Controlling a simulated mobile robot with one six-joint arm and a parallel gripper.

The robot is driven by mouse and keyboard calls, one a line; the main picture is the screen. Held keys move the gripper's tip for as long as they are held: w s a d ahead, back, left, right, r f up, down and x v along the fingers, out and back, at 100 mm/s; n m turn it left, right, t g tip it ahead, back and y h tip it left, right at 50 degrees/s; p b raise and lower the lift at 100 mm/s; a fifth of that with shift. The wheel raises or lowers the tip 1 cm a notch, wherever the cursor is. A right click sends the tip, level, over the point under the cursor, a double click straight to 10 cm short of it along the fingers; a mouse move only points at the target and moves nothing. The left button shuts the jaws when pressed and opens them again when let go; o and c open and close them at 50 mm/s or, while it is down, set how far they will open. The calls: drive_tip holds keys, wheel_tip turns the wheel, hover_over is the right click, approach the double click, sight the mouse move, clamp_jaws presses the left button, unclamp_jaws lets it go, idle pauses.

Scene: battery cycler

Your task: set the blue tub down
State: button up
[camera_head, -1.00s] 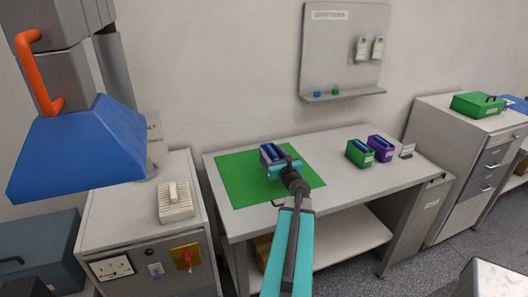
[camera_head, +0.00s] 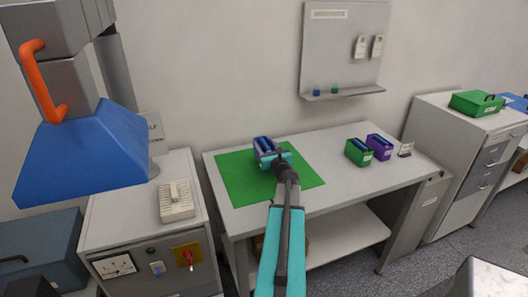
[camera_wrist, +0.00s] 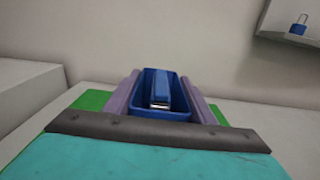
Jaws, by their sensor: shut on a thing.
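The blue tub (camera_wrist: 178,112) is a small open box with a blue block standing inside it. In the wrist view it sits between the two purple-grey fingers of my gripper (camera_wrist: 160,98). In the head view my gripper (camera_head: 266,152) is shut on the blue tub (camera_head: 263,143) over the back part of the green mat (camera_head: 235,190). The arm hides part of the tub. I cannot tell whether its base touches the mat.
A green tub (camera_head: 357,154) and a purple tub (camera_head: 380,147) stand to the right on the grey bench (camera_head: 330,190). A blue hood (camera_head: 85,155) hangs at the left. The mat around the held tub is clear.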

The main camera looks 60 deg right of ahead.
drive_tip(key=shift+w+r, duration=0.1)
drive_tip(key=shift+w+d, duration=0.2)
drive_tip(key=shift+w, duration=0.05)
drive_tip(key=shift+w+f+p, duration=0.1)
drive_tip(key=shift+f+p, duration=0.1)
drive_tip(key=shift+p, duration=0.1)
drive_tip(key=shift+f+p, duration=0.5)
drive_tip(key=shift+f, duration=1.1)
drive_tip(key=shift+f, duration=0.15)
drive_tip(key=o, duration=1.3)
drive_tip(key=shift+b+v, duration=1.85)
drive_tip(key=shift+v, duration=4)
drive_tip(key=shift+a, duration=0.1)
